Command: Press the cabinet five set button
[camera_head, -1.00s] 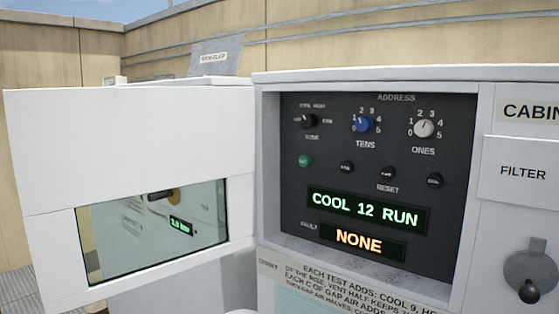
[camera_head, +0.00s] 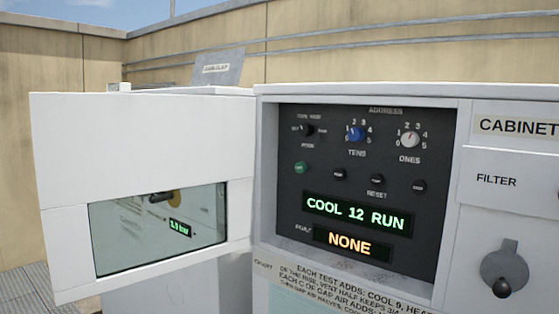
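A cabinet (camera_head: 352,92) with a "CABINET" label (camera_head: 518,126) fills the right; its number is cut off by the picture edge. Its recessed dark panel (camera_head: 290,225) is exposed. A green button (camera_head: 301,168) sits at the panel's left; its label is too small to read. Several black buttons are in the same row, among them one (camera_head: 377,179) above the word "RESET". Above are a mode knob (camera_head: 307,130), a blue tens knob (camera_head: 356,133) and a white ones knob (camera_head: 409,139). The display (camera_head: 357,213) reads "COOL 12 RUN". The fault display (camera_head: 352,243) reads "NONE". Neither gripper shows.
An open white door (camera_head: 130,130) with a window (camera_head: 120,245) stands left of the panel. A "FILTER" label (camera_head: 496,181) and a grey round latch (camera_head: 504,266) are at the right. Printed notes run below the panel. A tan wall (camera_head: 400,50) with pipes stands behind.

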